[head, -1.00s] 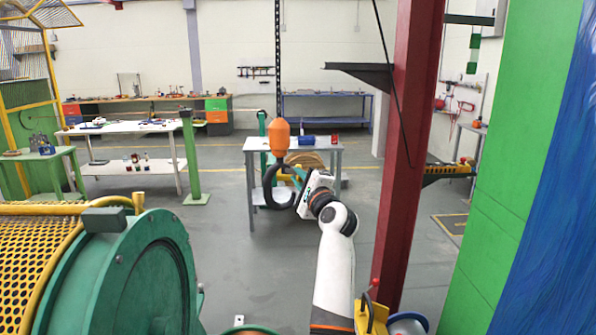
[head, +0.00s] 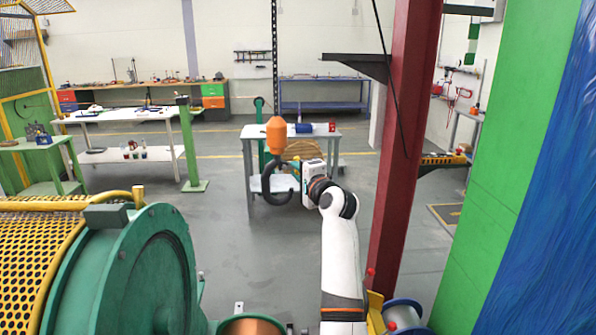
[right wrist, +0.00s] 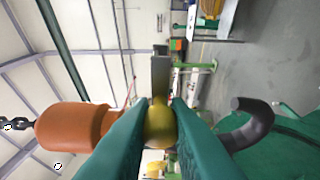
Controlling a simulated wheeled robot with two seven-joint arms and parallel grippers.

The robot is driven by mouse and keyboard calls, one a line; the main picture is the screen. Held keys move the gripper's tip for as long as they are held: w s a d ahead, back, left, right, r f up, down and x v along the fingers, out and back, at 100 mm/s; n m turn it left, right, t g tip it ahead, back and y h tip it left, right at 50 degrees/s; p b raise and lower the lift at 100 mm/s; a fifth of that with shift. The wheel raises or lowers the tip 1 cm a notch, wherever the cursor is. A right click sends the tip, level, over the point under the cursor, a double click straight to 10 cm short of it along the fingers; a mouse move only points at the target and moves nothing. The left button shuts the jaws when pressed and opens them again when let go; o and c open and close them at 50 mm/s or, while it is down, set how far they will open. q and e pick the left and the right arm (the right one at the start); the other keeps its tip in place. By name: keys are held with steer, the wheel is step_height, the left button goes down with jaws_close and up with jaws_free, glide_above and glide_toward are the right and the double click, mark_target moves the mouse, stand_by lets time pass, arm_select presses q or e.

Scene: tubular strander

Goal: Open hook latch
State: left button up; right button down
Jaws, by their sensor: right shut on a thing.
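The crane hook (head: 268,188) is a dark curved hook under an orange block (head: 277,135) on a hanging chain. My right gripper (head: 296,168) reaches it from the right side. In the right wrist view, the green fingers of the right gripper (right wrist: 160,118) are shut on a small yellowish piece, the hook latch (right wrist: 160,128). The orange block (right wrist: 75,128) lies left of the fingers and the dark hook tip (right wrist: 250,118) lies right of them. A grey flat bar (right wrist: 160,78) shows just beyond the latch. The fingers hide part of the latch and hook. My left gripper is out of view.
A grey table (head: 250,135) stands behind the hook. A large green drum with a yellow mesh guard (head: 125,270) fills the lower left. A red column (head: 408,150) stands right of my arm, beside a green panel (head: 500,180).

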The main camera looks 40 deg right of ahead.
steer(key=shift+r, duration=0.1)
steer(key=c, duration=1.4)
jaws_free()
steer(key=shift+c, duration=0.2)
steer(key=shift+o, duration=0.4)
steer(key=shift+w, duration=0.1)
steer(key=s+a+b, duration=0.1)
steer(key=s+b, duration=0.2)
steer(key=s, duration=0.9)
steer(key=shift+a+b, duration=0.4)
steer(key=shift+w, duration=0.1)
